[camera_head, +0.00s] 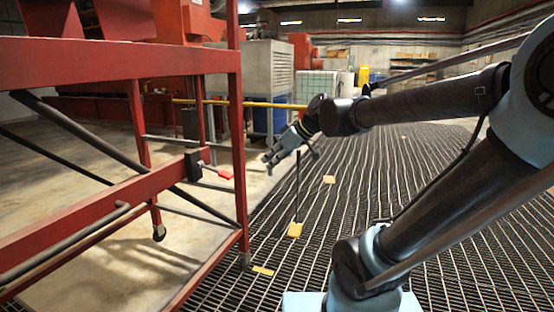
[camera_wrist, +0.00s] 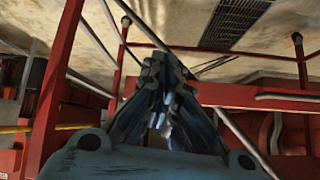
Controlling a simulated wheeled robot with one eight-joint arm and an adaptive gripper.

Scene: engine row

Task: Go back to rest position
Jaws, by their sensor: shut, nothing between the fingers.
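My gripper (camera_head: 270,163) shows in the head view at the end of my arm, just right of the red frame's upright post. It points down and to the left, in the air above the floor. In the wrist view my gripper (camera_wrist: 158,62) has its fingers together with nothing between them. The red metal frame (camera_head: 238,130) fills the left of the head view.
Dark floor grating (camera_head: 330,215) spreads below my arm, with small yellow plates (camera_head: 295,230) and a thin upright rod (camera_head: 298,185). A yellow rail (camera_head: 265,104) and grey machinery (camera_head: 268,68) stand behind. The grating at the middle right looks clear.

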